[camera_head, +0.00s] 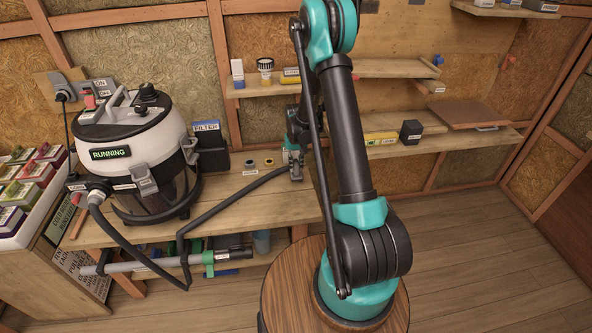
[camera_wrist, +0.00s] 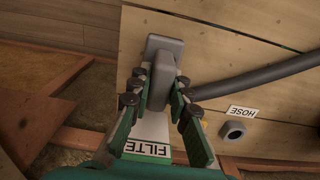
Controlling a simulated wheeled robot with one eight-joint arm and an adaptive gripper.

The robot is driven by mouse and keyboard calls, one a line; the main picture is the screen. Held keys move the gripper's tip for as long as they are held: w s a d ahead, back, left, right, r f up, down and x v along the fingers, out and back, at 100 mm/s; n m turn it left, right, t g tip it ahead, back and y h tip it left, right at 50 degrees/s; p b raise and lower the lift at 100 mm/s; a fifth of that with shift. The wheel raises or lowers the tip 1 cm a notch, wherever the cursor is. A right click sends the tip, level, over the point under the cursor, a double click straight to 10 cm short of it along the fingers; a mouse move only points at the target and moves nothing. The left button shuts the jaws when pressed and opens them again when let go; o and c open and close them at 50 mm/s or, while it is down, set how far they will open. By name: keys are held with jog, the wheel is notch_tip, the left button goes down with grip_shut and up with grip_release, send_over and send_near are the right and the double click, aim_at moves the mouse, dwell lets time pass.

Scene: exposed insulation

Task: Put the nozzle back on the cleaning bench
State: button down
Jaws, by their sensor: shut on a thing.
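The nozzle (camera_wrist: 161,72) is a grey, blocky piece between the two fingers of my gripper (camera_wrist: 158,92) in the wrist view. My gripper is shut on it, over the wooden bench top. In the head view my gripper (camera_head: 294,160) is at the right end of the cleaning bench (camera_head: 235,205), with the nozzle mostly hidden. A dark hose (camera_head: 235,194) runs from the vacuum (camera_head: 130,150) across the bench to my gripper. The hose (camera_wrist: 265,76) also reaches the fingers in the wrist view; I cannot tell how it joins the nozzle. The vacuum display reads RUNNING.
A grey ring (camera_wrist: 234,130) lies beside a HOSE label (camera_wrist: 241,112). A dark box with a FILTER label (camera_head: 206,126) stands right of the vacuum. A tube (camera_head: 165,263) lies below the bench top. Wall shelves (camera_head: 445,141) hold boxes. Floor at right is clear.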

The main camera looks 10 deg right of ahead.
jog(key=shift+f, duration=1.1)
jog(key=shift+f, duration=0.1)
jog(key=c, duration=1.4)
grip_release()
